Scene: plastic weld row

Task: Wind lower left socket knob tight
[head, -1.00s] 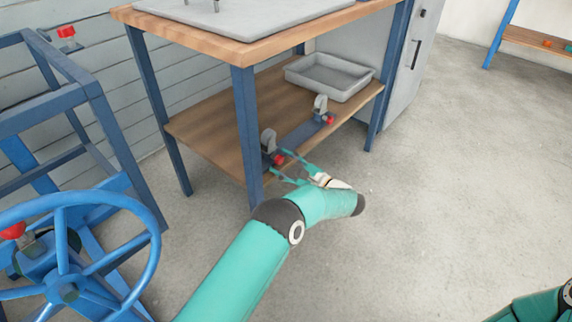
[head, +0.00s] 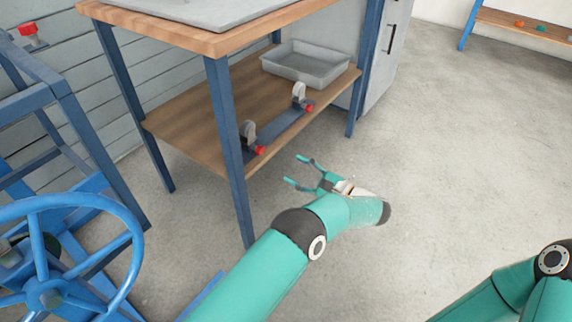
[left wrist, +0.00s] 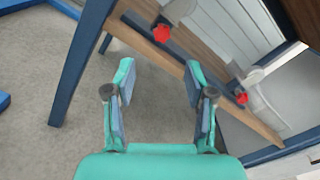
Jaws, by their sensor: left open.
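Two grey sockets with red knobs stand on a dark strip on the bench's lower shelf. The left red knob (head: 261,150) is beside the near bench leg, and it also shows in the left wrist view (left wrist: 162,33). The right red knob (head: 309,107) is farther back along the strip, at the right in the left wrist view (left wrist: 242,98). My left gripper (head: 294,171) is open and empty, in front of the shelf edge and apart from both knobs. In the left wrist view its fingers (left wrist: 158,75) point toward the shelf edge.
The lower shelf (head: 190,135) also holds a grey tray (head: 310,68). The near blue bench leg (head: 232,155) stands left of my left gripper. A blue handwheel (head: 52,240) is at the left.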

